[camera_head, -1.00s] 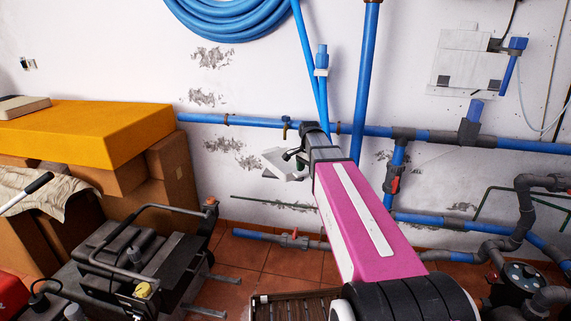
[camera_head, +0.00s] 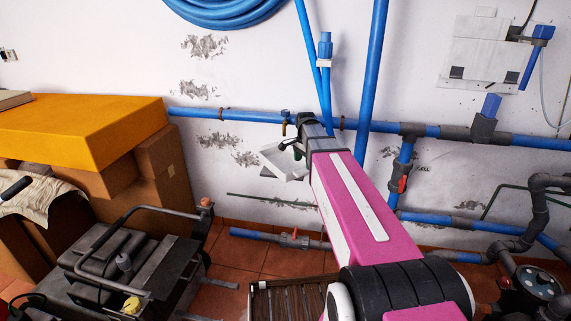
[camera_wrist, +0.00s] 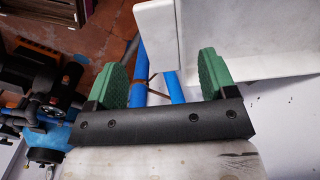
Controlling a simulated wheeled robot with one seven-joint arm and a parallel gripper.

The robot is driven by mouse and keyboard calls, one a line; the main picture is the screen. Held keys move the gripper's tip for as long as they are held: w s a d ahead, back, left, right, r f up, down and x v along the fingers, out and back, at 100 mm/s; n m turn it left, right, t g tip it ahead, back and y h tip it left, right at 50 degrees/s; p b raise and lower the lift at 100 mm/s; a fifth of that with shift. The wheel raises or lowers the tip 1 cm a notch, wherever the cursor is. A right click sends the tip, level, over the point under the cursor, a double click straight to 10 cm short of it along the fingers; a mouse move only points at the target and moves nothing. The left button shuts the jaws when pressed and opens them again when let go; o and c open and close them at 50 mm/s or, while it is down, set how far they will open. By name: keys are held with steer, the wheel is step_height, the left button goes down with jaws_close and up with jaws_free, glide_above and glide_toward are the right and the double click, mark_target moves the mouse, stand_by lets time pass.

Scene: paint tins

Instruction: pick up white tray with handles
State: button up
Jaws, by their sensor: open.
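A white angular piece, which looks like the white tray (camera_head: 275,159), shows just left of my arm's far end in the head view, in front of the wall. My gripper (camera_head: 297,152) is beside it there, mostly hidden by my wrist. In the wrist view my gripper (camera_wrist: 165,57) is open, with its two green pads wide apart. The white tray (camera_wrist: 235,35) fills the upper right there. A narrow white part of it reaches down between the pads, with gaps on both sides. I cannot tell how deep it sits between them.
Blue pipes (camera_head: 235,116) run along the white wall behind my arm. Cardboard boxes with an orange top (camera_head: 85,130) and a dark machine (camera_head: 130,265) stand at left. Grey and blue pipework (camera_head: 540,210) is at right. Some tiled floor (camera_head: 265,258) is bare.

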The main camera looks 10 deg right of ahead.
mark_target(304, 170)
steer(key=shift+w+d+f, duration=0.1)
steer(key=shift+w+f, duration=0.05)
steer(key=shift+f, duration=1.5)
steer(key=shift+w+f, duration=0.15)
steer(key=shift+f, duration=1.5)
steer(key=c, duration=1.3)
